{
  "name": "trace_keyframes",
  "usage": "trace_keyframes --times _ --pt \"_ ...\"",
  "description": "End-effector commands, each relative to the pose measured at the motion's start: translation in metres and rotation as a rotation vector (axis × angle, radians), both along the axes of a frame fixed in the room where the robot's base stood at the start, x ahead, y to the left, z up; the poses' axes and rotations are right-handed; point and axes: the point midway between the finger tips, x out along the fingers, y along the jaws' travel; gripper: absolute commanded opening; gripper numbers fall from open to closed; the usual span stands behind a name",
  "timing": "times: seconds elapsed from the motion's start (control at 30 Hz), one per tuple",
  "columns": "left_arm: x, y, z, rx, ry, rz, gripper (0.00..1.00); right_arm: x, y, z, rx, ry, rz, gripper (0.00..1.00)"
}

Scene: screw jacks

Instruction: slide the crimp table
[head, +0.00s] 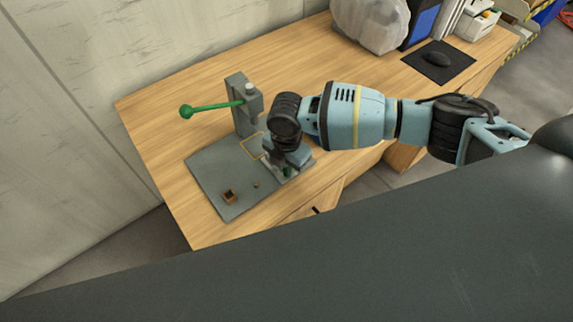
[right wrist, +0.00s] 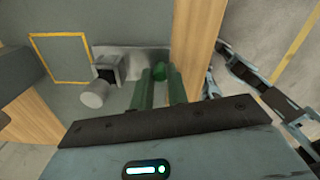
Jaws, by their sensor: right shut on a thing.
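The crimp table appears to be the pale metal plate (right wrist: 130,58) with a green knob (right wrist: 158,71) at its edge, in the right wrist view. A dark block with a light grey cylinder (right wrist: 95,93) is beside it. My right gripper (right wrist: 160,86) has its two green fingers shut on the knob. In the head view my right gripper (head: 286,170) reaches down at the right edge of the grey base plate (head: 215,172); the wrist hides much of the crimp table there. My left gripper is not in view.
A press column (head: 243,115) with a green lever (head: 205,108) stands at the plate's back. A yellow outline (head: 250,145) marks the plate. A small brown box (head: 229,196) sits near its front. The wooden bench (head: 180,110) is clear to the left; a mouse mat (head: 438,63) lies far right.

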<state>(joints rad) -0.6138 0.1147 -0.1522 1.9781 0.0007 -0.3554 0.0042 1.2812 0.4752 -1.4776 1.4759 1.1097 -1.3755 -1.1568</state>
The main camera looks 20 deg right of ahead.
Motion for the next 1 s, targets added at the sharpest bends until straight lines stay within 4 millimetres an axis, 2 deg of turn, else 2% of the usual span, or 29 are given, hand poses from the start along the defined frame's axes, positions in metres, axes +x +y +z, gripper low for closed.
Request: trace_keyframes --times 0.13,0.3,0.4,0.67,0.7,0.83,1.0 --pt "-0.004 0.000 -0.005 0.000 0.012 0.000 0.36 0.005 0.003 -0.002 0.000 0.002 0.000 0.00" --pt "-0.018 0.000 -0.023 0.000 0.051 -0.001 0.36 0.029 0.012 -0.005 0.000 0.003 0.001 0.00" --pt "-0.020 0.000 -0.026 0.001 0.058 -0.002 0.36 0.036 0.014 -0.003 0.000 0.001 0.000 0.00" --pt "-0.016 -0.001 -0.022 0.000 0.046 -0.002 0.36 0.037 0.014 0.000 0.000 0.000 0.001 0.00" --pt "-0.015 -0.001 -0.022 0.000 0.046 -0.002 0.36 0.037 0.014 0.000 0.000 0.000 0.001 0.18" --pt "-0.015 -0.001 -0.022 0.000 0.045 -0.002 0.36 0.037 0.014 0.000 0.000 0.000 0.001 0.35" --pt "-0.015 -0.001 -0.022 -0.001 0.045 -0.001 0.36 0.037 0.014 0.000 0.000 0.000 0.001 0.38"
